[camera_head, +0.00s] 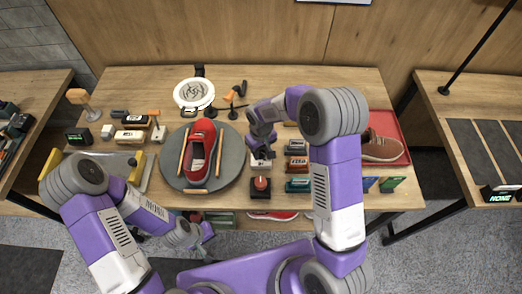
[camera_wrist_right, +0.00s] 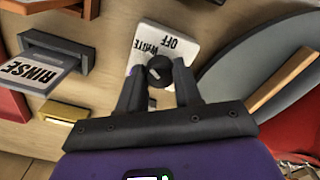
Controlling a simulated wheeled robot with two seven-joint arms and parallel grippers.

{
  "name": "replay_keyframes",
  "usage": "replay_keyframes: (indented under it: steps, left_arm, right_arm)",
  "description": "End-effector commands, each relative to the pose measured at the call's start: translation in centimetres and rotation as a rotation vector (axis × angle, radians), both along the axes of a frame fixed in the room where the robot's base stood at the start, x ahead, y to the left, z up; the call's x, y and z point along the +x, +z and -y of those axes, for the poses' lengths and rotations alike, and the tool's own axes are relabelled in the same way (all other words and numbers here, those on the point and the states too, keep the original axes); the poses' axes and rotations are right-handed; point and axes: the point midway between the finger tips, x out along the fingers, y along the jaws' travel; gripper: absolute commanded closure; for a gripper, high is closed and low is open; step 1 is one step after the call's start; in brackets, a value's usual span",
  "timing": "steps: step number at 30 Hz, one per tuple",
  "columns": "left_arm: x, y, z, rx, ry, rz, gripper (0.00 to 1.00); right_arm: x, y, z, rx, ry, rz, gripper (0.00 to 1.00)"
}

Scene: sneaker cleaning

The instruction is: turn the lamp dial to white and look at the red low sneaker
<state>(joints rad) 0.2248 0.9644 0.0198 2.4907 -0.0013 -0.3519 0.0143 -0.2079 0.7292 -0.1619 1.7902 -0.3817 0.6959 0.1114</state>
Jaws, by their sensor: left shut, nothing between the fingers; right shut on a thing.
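The red low sneaker (camera_head: 201,148) lies toe-up in the picture on a grey round turntable (camera_head: 232,172), between orange-brown bars. Its red edge also shows in the right wrist view (camera_wrist_right: 290,128). The white ring lamp (camera_head: 194,93) stands behind it. The lamp dial is a black knob (camera_wrist_right: 160,70) on a white plate (camera_wrist_right: 185,42) with the words WHITE and OFF. My right gripper (camera_wrist_right: 159,84) is shut on the knob; the knob's exact setting is unclear. In the head view my right gripper (camera_head: 262,153) reaches down right of the turntable. My left gripper (camera_head: 205,231) is shut and empty at the table's front edge.
A red button block (camera_head: 260,186) and several labelled blocks stand near the right gripper. A brown shoe (camera_head: 380,147) lies in a red tray at the right. A RINSE card (camera_wrist_right: 35,75) shows in the wrist view. A NONE display (camera_head: 500,195) stands on the right table.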

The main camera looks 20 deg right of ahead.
Motion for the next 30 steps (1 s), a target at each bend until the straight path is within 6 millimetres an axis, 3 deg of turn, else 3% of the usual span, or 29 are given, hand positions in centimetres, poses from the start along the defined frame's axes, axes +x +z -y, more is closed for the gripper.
replay_keyframes:
  steps: [15,16,21,30]
  left_arm:
    - [0.0,0.0,0.0,0.0,0.0,0.0,1.0]
    - [0.0,0.0,0.0,0.0,0.0,0.0,1.0]
    - [0.0,0.0,0.0,0.0,0.0,0.0,1.0]
    - [0.0,0.03,0.0,0.0,0.0,0.0,1.0]
  right_arm:
    - [0.02,0.05,0.02,0.0,0.019,0.0,0.97]
    - [0.02,0.05,0.02,0.0,0.019,0.0,0.65]
    - [0.02,0.04,0.02,0.0,0.019,0.0,0.41]
    - [0.02,0.27,0.01,0.0,0.018,0.001,0.41]
